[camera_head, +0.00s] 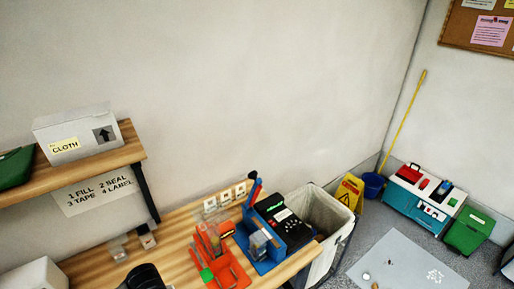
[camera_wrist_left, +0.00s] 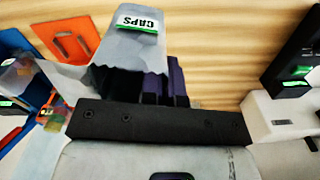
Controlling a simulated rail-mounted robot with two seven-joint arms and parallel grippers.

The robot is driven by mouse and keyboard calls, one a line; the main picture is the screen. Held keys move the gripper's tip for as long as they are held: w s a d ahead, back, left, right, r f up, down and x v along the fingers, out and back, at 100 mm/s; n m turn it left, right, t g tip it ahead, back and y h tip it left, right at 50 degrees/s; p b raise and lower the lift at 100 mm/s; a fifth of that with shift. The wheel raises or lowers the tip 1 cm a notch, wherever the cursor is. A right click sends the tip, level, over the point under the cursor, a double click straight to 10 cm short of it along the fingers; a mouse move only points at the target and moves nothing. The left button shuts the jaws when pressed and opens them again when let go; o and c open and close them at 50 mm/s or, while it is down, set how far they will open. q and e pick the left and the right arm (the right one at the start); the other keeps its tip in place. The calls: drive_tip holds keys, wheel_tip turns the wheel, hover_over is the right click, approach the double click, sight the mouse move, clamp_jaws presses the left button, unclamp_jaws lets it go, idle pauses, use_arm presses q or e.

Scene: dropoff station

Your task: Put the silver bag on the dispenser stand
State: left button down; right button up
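A silver-grey bag (camera_wrist_left: 130,48) with a green and white CAPS label is in the left wrist view. It hides the tips of my left gripper's dark purple fingers (camera_wrist_left: 165,82). The fingers are close together, and I cannot tell whether they grip the bag. In the head view a red-orange stand (camera_head: 236,272) with a clear container stands on the workbench; I take it for the dispenser stand. An orange slotted plate (camera_wrist_left: 72,46) shows at upper left in the wrist view. I cannot pick out the silver bag in the head view. My right gripper is not in view.
On the wooden workbench (camera_head: 180,240), a blue and black machine (camera_head: 282,222) stands right of the stand. Small grey containers (camera_head: 146,238) stand to the left. A shelf (camera_head: 130,150) with a CLOTH box (camera_head: 78,130) overhangs the bench's left end. A grey bin (camera_head: 322,212) stands beyond.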

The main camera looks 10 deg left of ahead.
use_arm(q)
drive_tip(key=s+d+r+m, duration=0.1)
drive_tip(key=d+r+m, duration=0.3)
drive_tip(key=d+r, duration=0.55)
drive_tip(key=w+r+m, duration=0.1)
drive_tip(key=w+r, duration=0.4)
drive_tip(key=r, duration=0.9)
drive_tip(key=s+r+p, duration=0.8)
drive_tip(key=r+p, duration=0.3)
drive_tip(key=p, duration=0.4)
drive_tip(key=shift+s+a+r, duration=0.25)
drive_tip(key=shift+s+a, duration=0.15)
